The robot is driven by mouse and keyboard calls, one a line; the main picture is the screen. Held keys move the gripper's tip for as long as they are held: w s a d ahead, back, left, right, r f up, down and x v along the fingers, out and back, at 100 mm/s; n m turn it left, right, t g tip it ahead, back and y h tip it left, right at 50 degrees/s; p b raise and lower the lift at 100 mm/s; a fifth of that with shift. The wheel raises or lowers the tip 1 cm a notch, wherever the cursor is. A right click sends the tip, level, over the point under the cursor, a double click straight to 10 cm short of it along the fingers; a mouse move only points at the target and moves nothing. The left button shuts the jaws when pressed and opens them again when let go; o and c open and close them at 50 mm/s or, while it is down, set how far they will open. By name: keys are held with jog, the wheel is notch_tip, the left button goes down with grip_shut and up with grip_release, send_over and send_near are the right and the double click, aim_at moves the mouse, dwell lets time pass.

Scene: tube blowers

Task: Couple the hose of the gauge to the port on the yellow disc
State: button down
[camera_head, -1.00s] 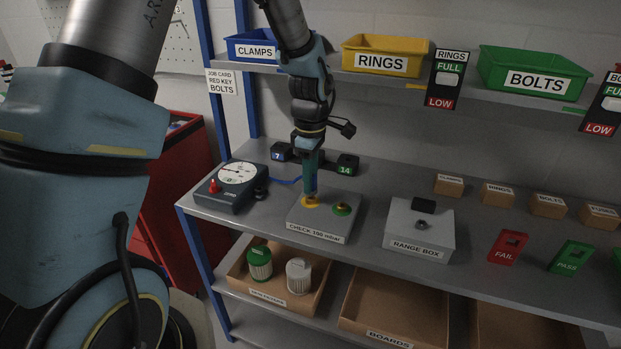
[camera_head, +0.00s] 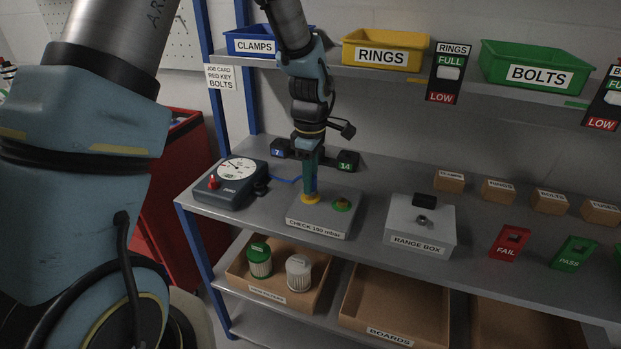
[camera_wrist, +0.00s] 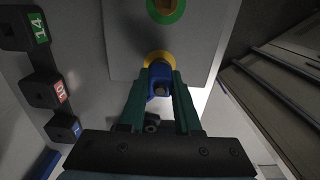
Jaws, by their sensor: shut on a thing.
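My gripper (camera_head: 309,192) points down over the plate marked CHECK 100 mbar (camera_head: 318,227). In the wrist view its green fingers (camera_wrist: 160,84) are shut on a blue hose end (camera_wrist: 158,77). The hose end is at the yellow disc (camera_head: 311,199); the disc also shows in the wrist view (camera_wrist: 161,57), partly covered. I cannot tell whether the hose end is seated in the port, which is hidden. The gauge (camera_head: 231,182) with its white dial stands left of the plate, and its blue hose (camera_head: 286,180) runs to my gripper. A green disc (camera_head: 342,204) is on the same plate.
Blocks numbered 7 (camera_head: 279,151) and 14 (camera_head: 347,160) stand behind my gripper; a 10 block (camera_wrist: 46,91) shows in the wrist view. The range box (camera_head: 420,242) stands to the right. A shelf with bins, including RINGS (camera_head: 385,60), is above.

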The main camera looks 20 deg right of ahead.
jog(key=c, duration=0.5)
grip_release()
notch_tip(320, 180, up, 11)
jog(key=b, duration=0.2)
jog(key=s+a+f+m, duration=0.1)
jog(key=a+m, duration=0.2)
jog(key=a, duration=0.7)
jog(key=s+a+f+m+t, duration=0.1)
jog(key=a+m, duration=0.3)
jog(key=a, duration=0.6)
jog(key=s+a+f+m, duration=0.1)
jog(key=s+a+m, duration=0.1)
jog(key=a, duration=0.8)
jog(key=shift+a+f+m+t, duration=0.1)
jog(key=shift+f+m+t, duration=0.25)
jog(key=shift+m, duration=0.45)
jog(key=shift+o, duration=0.2)
